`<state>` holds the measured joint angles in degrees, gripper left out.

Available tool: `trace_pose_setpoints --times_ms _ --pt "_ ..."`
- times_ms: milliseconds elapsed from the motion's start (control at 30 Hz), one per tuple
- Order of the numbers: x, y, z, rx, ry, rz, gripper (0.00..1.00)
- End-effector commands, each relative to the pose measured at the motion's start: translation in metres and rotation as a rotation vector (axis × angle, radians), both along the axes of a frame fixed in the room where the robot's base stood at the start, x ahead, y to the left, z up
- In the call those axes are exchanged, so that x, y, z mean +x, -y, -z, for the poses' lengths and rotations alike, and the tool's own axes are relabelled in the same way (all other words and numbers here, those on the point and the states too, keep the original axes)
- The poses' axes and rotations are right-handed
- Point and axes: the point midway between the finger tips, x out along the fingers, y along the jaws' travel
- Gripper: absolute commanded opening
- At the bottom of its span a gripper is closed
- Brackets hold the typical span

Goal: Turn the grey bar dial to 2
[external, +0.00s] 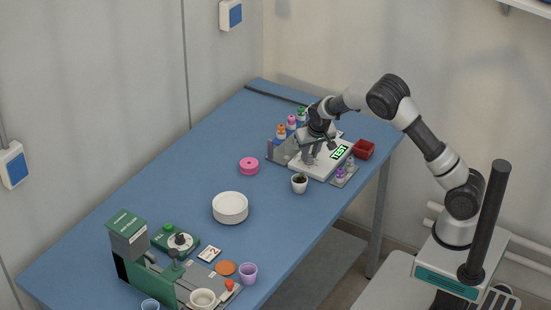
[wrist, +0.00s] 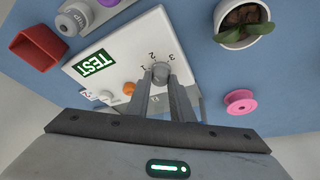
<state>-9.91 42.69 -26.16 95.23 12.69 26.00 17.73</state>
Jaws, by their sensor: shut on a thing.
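The grey bar dial (wrist: 160,70) sits on a white panel (wrist: 105,62), with the printed marks 1, 2 and 3 around its far side in the wrist view. My gripper (wrist: 162,80) is shut on the dial, one finger on each side of it. The fingers hide part of the dial, and I cannot tell which mark it points to. In the external view my gripper (external: 314,156) reaches down onto the white panel (external: 318,169), and the dial is too small to make out there.
A green TEST sign (wrist: 95,64) and an orange knob (wrist: 128,88) are on the panel. A red tray (external: 363,149), a potted plant (external: 299,183) and a pink spool (external: 249,166) stand around it. White plates (external: 230,208) are farther off on the blue table (external: 190,180).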

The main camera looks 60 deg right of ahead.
Motion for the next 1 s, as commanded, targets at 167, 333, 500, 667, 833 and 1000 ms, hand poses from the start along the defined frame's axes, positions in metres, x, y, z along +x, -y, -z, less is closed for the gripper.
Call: trace_pose_setpoints --times_ms 167,333,500,667,833,1000 --pt "0.0001 0.0000 -0.0012 -0.002 -0.002 0.090 0.00" --pt "0.0001 -0.0003 -0.0005 -0.001 -0.002 0.143 0.00" --pt "0.0000 -0.0001 0.0004 0.001 -0.002 0.165 0.00" --pt "-0.0002 -0.0001 0.0008 0.001 -0.002 0.169 0.00" --pt "-0.0003 -0.0002 0.0010 0.002 -0.003 0.169 0.00" --pt "-0.0002 -0.0003 0.0010 0.001 -0.003 0.168 0.39"
